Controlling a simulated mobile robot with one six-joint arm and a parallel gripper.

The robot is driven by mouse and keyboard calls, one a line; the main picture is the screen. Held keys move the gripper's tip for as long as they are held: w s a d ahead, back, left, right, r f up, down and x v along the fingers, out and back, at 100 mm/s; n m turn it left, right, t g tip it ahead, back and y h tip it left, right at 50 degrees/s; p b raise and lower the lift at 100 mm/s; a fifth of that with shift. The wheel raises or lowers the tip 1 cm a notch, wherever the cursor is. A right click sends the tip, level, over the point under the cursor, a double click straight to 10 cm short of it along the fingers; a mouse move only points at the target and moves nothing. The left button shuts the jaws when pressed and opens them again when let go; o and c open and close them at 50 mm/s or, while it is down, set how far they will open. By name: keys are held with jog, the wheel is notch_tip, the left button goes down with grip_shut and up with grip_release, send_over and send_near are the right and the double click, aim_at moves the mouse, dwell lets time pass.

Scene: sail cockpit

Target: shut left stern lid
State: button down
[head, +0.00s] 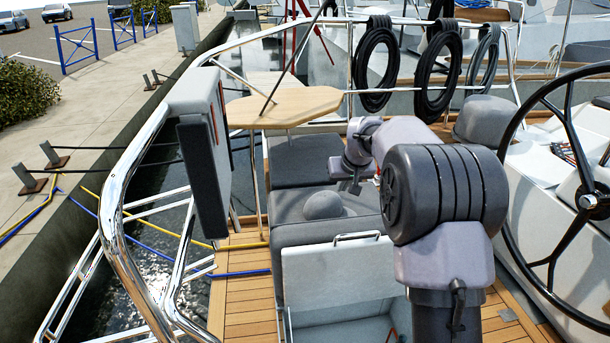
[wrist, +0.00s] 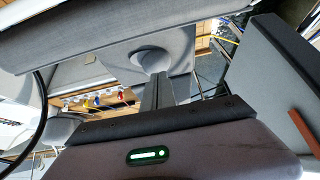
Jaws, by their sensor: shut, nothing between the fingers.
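An open lid (head: 335,272), a pale grey panel with a small handle on its top edge, stands raised in the head view over an open locker (head: 345,330). Whether it is the left stern lid I cannot tell for sure. My gripper (head: 346,187) is beyond and above the lid, over the grey seat cushions, apart from the lid. In the wrist view my gripper (wrist: 158,92) shows its dark fingers shut and empty, pointing toward a round grey dome (wrist: 150,58). My arm hides part of the cockpit right of the lid.
A grey cushion with the dome (head: 322,205) lies behind the lid. A wooden table (head: 285,106) stands at the back. A chrome rail (head: 118,215) and dark grey box (head: 203,180) are left, the steering wheel (head: 510,150) right.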

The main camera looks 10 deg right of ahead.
aim_at(339, 215)
jog(key=shift+w+d+f+b, duration=0.1)
jog(key=shift+w+f+b, duration=0.3)
jog(key=shift+f, duration=1.35)
jog(key=shift+w+d+f+b, duration=0.15)
jog(key=shift+w+f+b, duration=0.2)
jog(key=shift+f, duration=1.35)
jog(key=shift+w+d+f+b, duration=0.1)
jog(key=shift+w+f+b, duration=0.25)
jog(key=shift+f, duration=1.4)
